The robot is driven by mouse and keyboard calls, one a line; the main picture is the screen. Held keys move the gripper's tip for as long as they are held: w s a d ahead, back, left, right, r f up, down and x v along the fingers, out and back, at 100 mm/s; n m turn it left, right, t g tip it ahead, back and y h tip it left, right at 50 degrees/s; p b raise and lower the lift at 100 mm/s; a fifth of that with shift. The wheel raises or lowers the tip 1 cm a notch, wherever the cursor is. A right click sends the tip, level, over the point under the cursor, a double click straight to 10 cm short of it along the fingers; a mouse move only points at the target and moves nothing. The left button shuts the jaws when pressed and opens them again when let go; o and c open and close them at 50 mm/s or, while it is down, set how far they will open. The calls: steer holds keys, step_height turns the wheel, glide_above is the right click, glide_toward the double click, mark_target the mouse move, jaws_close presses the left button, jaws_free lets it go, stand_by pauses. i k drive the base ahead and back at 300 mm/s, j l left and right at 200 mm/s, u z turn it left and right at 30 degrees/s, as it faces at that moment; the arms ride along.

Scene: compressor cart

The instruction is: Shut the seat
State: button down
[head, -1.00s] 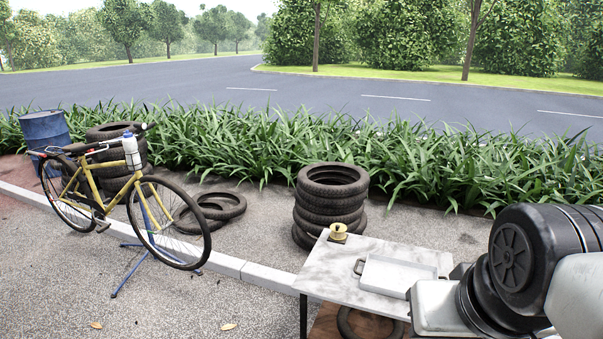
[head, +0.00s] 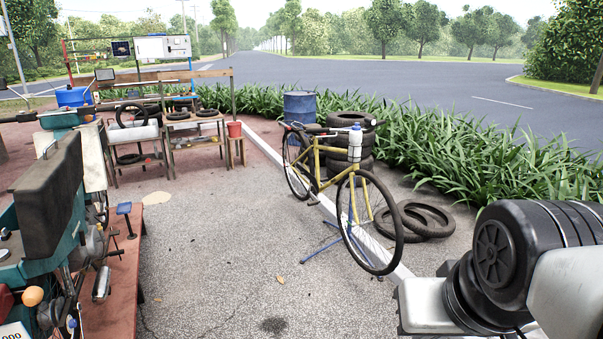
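At the left edge of the head view is a teal motorbike or scooter (head: 25,250). A dark, thick slab that looks like its seat (head: 52,190) stands steeply tilted on the teal body, which looks like a raised position. Its hinge and the space under it cannot be made out. My gripper is not in view; only dark and light links of my arm show at the lower right, far from the seat.
The vehicle is on a red-brown platform (head: 113,290). A yellow bicycle (head: 335,180) on a blue stand is in the middle, with tyres (head: 412,219) behind it. Workbenches (head: 190,130) and a red bucket (head: 235,129) are at the back. Grey pavement between is clear.

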mark_target(44, 195)
steer(key=i+j+u, duration=0.2)
steer(key=i+u, duration=0.25)
steer(key=i, duration=0.2)
steer(key=i+u, duration=0.65)
steer(key=i, duration=0.7)
steer(key=i+l+u, duration=0.1)
steer(key=i, duration=0.7)
steer(key=i+u, duration=0.25)
steer(key=i, duration=0.3)
steer(key=i+l+u, duration=0.25)
steer(key=i, duration=0.25)
steer(key=i+j, duration=0.05)
steer(key=j, duration=0.05)
